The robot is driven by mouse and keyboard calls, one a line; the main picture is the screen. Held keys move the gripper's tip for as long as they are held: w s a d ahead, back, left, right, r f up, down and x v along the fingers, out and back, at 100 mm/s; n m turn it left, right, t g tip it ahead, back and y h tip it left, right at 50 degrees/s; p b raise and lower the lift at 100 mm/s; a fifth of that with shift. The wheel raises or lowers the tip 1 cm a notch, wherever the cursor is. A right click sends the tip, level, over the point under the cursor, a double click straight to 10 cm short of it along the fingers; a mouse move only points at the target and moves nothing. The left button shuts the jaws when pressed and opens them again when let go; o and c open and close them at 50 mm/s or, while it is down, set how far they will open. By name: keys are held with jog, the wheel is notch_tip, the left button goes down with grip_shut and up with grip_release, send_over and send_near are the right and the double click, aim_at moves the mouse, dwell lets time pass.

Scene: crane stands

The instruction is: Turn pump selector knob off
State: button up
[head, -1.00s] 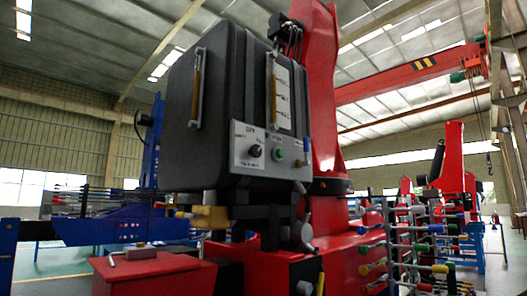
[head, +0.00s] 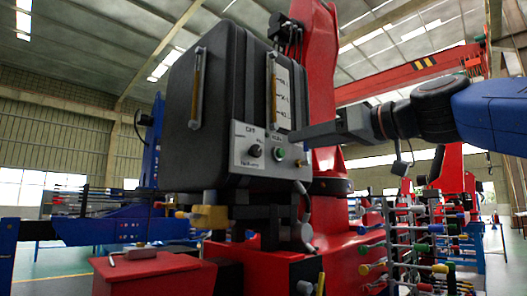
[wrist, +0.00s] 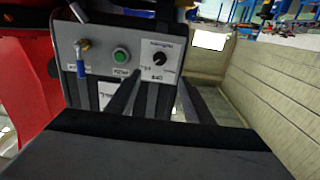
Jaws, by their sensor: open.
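The pump selector knob (head: 255,151) is a small black knob on a light grey panel (head: 243,161), low on the front of a big black tank (head: 222,90). In the wrist view the knob (wrist: 159,58) sits upside down on the panel with a pointer that I cannot read clearly. A green button (head: 279,154) is beside it. My gripper (head: 297,136) comes in from the right, in front of the panel's right part, apart from the knob. In the wrist view my two fingers (wrist: 157,92) are spread with a gap between them and hold nothing.
A blue-handled valve (wrist: 83,60) is on the panel past the green button. A red crane column (head: 323,90) stands right behind the tank. Several levers with coloured handles (head: 425,268) stick out at lower right. A red box (head: 150,275) is at lower left.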

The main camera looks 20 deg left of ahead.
aim_at(258, 151)
jog(key=x, duration=1.5)
jog(key=shift+f, duration=0.1)
jog(key=c, duration=1)
